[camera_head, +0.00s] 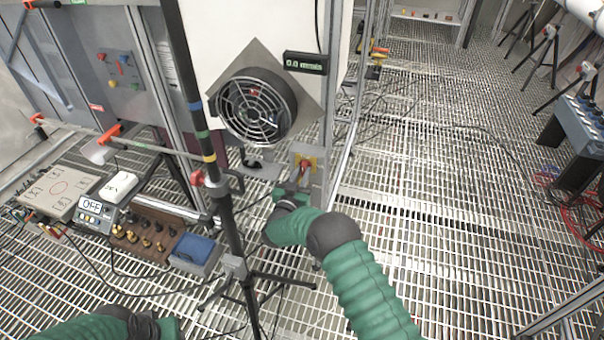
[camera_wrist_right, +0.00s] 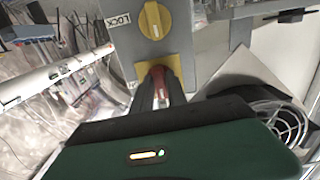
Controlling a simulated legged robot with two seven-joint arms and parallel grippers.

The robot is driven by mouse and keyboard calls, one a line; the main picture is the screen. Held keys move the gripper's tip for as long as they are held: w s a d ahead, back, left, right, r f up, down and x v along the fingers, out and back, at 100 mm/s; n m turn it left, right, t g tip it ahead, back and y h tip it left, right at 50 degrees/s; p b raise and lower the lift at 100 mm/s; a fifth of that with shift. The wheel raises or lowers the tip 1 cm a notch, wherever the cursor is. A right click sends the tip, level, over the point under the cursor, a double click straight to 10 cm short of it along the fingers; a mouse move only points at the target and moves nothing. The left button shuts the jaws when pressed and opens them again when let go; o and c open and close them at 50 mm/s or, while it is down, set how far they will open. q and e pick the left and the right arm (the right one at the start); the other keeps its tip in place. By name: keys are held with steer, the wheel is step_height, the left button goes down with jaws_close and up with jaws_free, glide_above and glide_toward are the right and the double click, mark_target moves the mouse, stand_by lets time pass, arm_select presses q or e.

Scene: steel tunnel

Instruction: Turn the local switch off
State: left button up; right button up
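The switch has a red handle (camera_head: 305,164) on a yellow plate, on a grey post right of the round fan. In the right wrist view the red handle (camera_wrist_right: 158,76) stands out from its yellow plate, below a yellow rotary knob (camera_wrist_right: 155,20) with a LOCK label. My right gripper (camera_head: 298,186) reaches the switch from below. In the wrist view its dark fingers (camera_wrist_right: 160,92) stand close on both sides of the red handle and appear shut on it. My left arm's green end shows at the bottom left; its fingers cannot be made out.
A thin dark tripod stand (camera_head: 222,205) rises just left of my right arm. A round fan (camera_head: 256,107) is on the panel above. A box marked OFF (camera_head: 92,207) and a blue-topped box (camera_head: 194,248) stand at left.

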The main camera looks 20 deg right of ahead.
steer(key=o, duration=0.3)
steer(key=p+v, duration=0.1)
steer(key=v, duration=1.6)
steer(key=shift+w+a, duration=0.1)
step_height(320, 180, up, 8)
steer(key=w+a+n+g+y+p, duration=0.25)
steer(key=n+y+p, duration=0.2)
steer(key=y, duration=0.35)
steer(key=s+d+r+g+p, duration=0.1)
steer(key=s+d+g, duration=0.2)
steer(key=s, duration=0.7)
steer(key=s+d+r+n+g+y+p, duration=0.1)
steer(key=s+d+g+p, duration=0.1)
steer(key=s, duration=0.7)
steer(key=s+d+r+n+g+y+p, duration=0.1)
steer(key=s+d+g, duration=0.4)
steer(key=s, duration=0.5)
steer(key=shift+s+r, duration=0.3)
steer(key=shift+r, duration=0.05)
